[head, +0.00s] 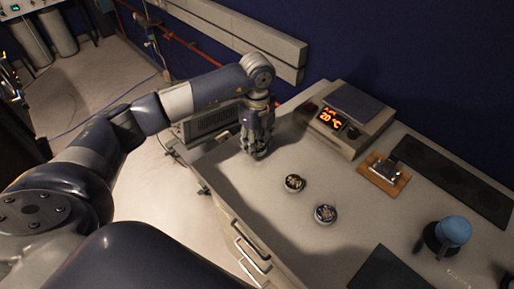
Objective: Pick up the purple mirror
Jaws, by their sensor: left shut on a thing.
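My left gripper (257,152) points straight down at the near left part of the grey bench top (225,170). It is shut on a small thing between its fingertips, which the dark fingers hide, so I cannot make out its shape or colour. I cannot pick out a purple mirror anywhere in the head view. Two small round dark pieces with shiny tops, a nearer one (325,214) and a farther one (294,183), lie on the bench to the right of the gripper. My right gripper is not in view.
A hotplate-like device with a glowing orange display (331,118) stands at the back. Right of it are a wooden block with a metal piece (385,173) and a blue rounded object (453,232). A dark flat panel (390,270) lies at the front. Bare bench surrounds the round pieces.

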